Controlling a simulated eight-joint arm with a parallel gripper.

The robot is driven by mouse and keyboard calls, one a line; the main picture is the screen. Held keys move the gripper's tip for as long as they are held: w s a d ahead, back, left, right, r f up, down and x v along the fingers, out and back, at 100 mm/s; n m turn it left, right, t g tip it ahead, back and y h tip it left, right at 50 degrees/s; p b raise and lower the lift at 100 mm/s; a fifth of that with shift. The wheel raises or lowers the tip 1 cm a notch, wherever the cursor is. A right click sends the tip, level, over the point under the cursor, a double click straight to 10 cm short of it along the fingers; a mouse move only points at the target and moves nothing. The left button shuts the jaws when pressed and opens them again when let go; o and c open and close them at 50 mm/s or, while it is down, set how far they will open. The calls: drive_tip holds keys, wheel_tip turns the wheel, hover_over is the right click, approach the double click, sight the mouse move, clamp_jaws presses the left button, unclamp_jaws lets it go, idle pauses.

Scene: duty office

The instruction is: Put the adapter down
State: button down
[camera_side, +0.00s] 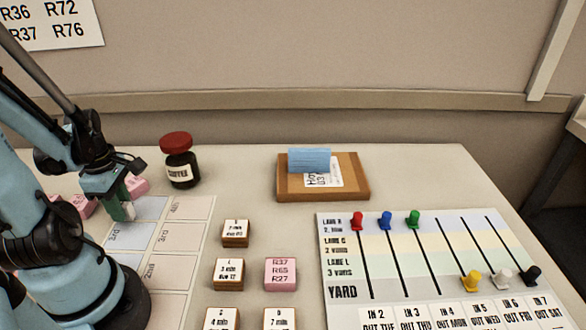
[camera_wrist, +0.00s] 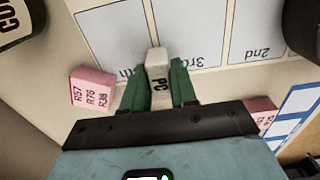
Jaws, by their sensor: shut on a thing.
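My gripper (camera_wrist: 159,98) has green fingers shut on a small pale block marked "PC" (camera_wrist: 159,62), which I take to be the adapter. It stands between the fingertips, with its top end jutting past them toward the card grid. In the side view, my gripper (camera_side: 122,208) is low at the left, by the upper left corner of the card grid (camera_side: 178,236). The adapter is mostly hidden there, and I cannot tell whether it touches the table.
Pink blocks lie close by my gripper, one marked R57 R76 R38 (camera_wrist: 91,88). A dark jar with a red lid (camera_side: 178,160) stands behind.

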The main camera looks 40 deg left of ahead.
drive_tip(key=shift+f, duration=0.35)
drive_tip(key=shift+f, duration=0.2)
drive_tip(key=c, duration=0.9)
unclamp_jaws()
drive_tip(key=shift+r, duration=0.2)
drive_tip(key=shift+r, duration=5.95)
drive_tip(key=w+d+m+t, duration=0.2)
drive_tip(key=w+d+m, duration=0.3)
drive_tip(key=m, duration=0.4)
drive_tip(key=w+d+m+t, duration=0.2)
drive_tip(key=w+d+m, duration=0.4)
drive_tip(key=m, duration=0.3)
drive_tip(key=w+d+m+t, duration=0.3)
drive_tip(key=w+d+m, duration=0.3)
drive_tip(key=d+m, duration=0.2)
drive_tip(key=shift+d+r+m, duration=0.1)
drive_tip(key=shift+r+m, duration=0.25)
drive_tip(key=shift+m, duration=0.15)
